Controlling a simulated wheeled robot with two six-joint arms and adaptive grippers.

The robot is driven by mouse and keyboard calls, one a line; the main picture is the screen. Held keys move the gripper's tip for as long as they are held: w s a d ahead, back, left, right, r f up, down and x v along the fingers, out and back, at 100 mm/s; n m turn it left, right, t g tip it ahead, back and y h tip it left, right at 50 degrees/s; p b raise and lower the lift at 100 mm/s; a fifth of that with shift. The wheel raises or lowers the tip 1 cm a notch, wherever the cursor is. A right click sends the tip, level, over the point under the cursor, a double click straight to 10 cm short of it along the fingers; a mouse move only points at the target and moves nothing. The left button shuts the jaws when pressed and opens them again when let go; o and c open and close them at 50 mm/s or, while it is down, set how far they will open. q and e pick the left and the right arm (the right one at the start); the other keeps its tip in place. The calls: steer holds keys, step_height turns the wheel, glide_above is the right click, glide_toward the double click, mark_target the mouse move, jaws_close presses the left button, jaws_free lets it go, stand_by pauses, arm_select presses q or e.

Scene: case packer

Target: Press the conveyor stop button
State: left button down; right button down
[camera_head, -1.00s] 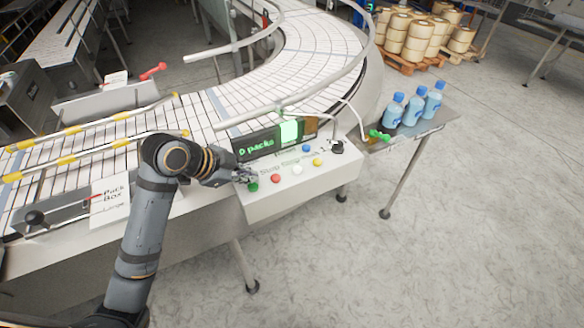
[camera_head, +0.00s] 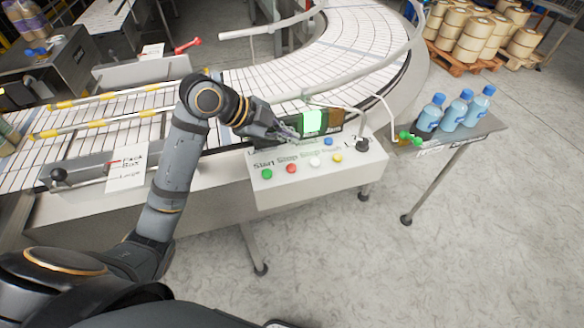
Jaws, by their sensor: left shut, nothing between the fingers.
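The control panel (camera_head: 350,177) is a white box in the middle of the view, with a row of coloured buttons. The red button (camera_head: 291,168) sits under the label "Stop", between the green button (camera_head: 267,174) under "Start" and the white button (camera_head: 315,161). A yellow button (camera_head: 338,158) and a blue button (camera_head: 328,141) are further right. My left gripper (camera_head: 293,137) is shut and empty. It hovers at the panel's back edge, behind the red button and apart from it, partly covering the display. My right gripper is not in view.
A curved conveyor (camera_head: 340,50) runs behind the panel. A black knob (camera_head: 362,144) stands at the panel's right end. A side shelf (camera_head: 470,133) holds blue bottles (camera_head: 455,110) and a green item (camera_head: 410,138). Open floor lies in front.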

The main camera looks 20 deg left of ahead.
mark_target(288, 168)
arm_select(q)
step_height(288, 168, down, 7)
steer(key=b, duration=0.5)
steer(key=shift+f+b, duration=0.15)
steer(key=shift+b, duration=0.15)
steer(key=shift+f, duration=0.15)
stand_by(0.3)
stand_by(0.4)
steer(key=shift+f, duration=0.4)
steer(key=shift+f+b, duration=0.55)
steer(key=shift+b, duration=0.05)
stand_by(0.5)
steer(key=shift+r, duration=0.15)
steer(key=shift+r+p, duration=0.85)
steer(key=shift+p, duration=0.05)
